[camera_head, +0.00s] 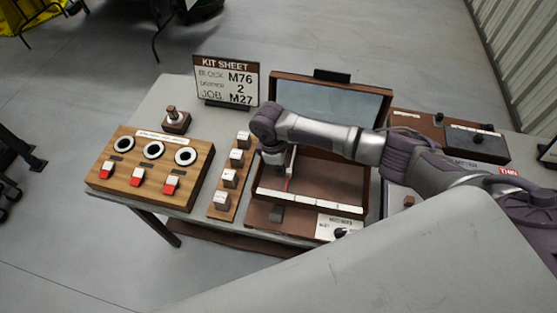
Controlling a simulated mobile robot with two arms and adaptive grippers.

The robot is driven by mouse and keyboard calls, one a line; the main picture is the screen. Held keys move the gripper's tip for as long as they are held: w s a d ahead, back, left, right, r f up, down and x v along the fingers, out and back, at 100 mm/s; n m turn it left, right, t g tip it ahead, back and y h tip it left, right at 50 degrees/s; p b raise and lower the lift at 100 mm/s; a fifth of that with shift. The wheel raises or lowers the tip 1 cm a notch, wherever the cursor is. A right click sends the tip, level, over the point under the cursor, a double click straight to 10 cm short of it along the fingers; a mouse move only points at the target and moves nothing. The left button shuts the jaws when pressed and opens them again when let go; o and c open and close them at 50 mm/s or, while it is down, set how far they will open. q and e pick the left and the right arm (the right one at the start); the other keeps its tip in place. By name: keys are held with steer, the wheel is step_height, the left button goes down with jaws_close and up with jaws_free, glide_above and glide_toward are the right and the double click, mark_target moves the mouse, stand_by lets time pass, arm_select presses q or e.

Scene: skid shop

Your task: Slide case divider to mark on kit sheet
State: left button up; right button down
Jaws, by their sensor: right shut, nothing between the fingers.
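The kit sheet (226,80) stands upright on the table's back edge, with M76, 2 and M27 on its lines; the 2 is on the middle line. The brown case (340,169) is open, its lid (335,97) raised at the back. A white strip with marks (310,203) runs along its front. My right arm reaches in from the right, and my right gripper (286,178) points down inside the left part of the case. It is shut and appears empty. The arm covers part of the case, and I cannot clearly make out the divider. My left gripper is out of view.
Left of the case is a strip of pale blocks (229,178), then a wooden board (150,165) with three black-and-white rings and red-and-white pieces. A knobbed stand (176,121) sits behind it. A brown-and-dark box (477,141) stands right of the case.

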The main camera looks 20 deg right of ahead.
mark_target(291, 171)
steer(key=shift+s+d+p, duration=0.45)
steer(key=shift+d+p, duration=0.15)
steer(key=shift+d, duration=0.05)
steer(key=shift+s+d+p, duration=0.45)
steer(key=shift+d+p, duration=0.1)
steer(key=shift+d, duration=0.1)
steer(key=shift+s+d+r+p, duration=0.1)
steer(key=shift+s+d+p, duration=0.35)
steer(key=shift+d+p, duration=0.2)
steer(key=shift+s+d+p, duration=0.45)
steer(key=shift+d+p, duration=0.2)
steer(key=shift+d, duration=0.15)
steer(key=shift+s+d+p, duration=0.5)
steer(key=shift+d+p, duration=0.1)
steer(key=shift+s+d, duration=0.2)
steer(key=shift+d, duration=0.15)
steer(key=shift+a, duration=0.1)
steer(key=shift+w+a, duration=0.25)
